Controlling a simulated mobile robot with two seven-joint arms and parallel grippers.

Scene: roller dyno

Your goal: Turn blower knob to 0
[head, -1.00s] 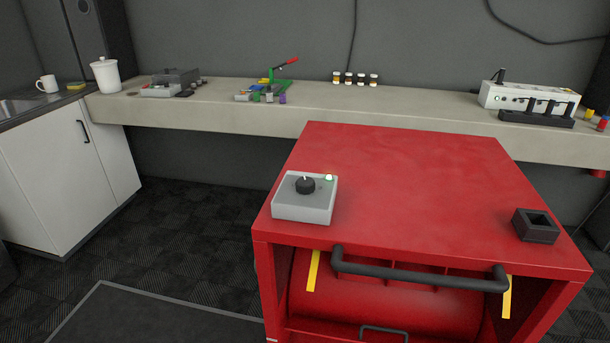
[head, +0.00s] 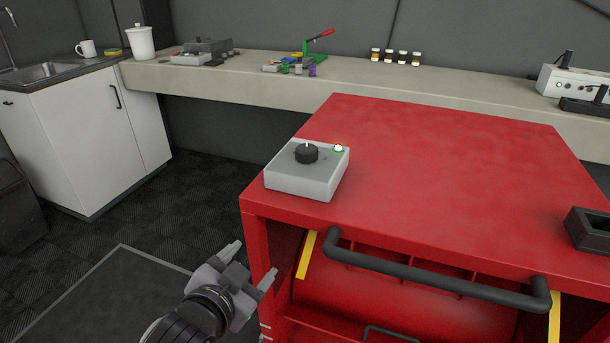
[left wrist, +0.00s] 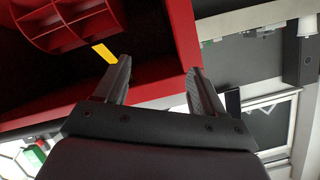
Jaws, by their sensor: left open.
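The blower control is a light grey box (head: 301,182) on the front left corner of the red cabinet's top. Its round black knob (head: 307,153) sits on top with a white pointer mark toward the back. A lit lamp (head: 339,148) with a green base is beside the knob. My left gripper (head: 253,263) is low, left of the cabinet front and below the box, apart from it. It is open and empty. In the left wrist view its two fingers (left wrist: 158,88) are spread, with the cabinet beyond. My right gripper is not in view.
The red cabinet (head: 450,160) has a dark handle bar (head: 440,276) across its front. A black open holder (head: 588,231) sits on its right side. A long bench (head: 440,85) runs along the wall. Floor left of the cabinet is clear.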

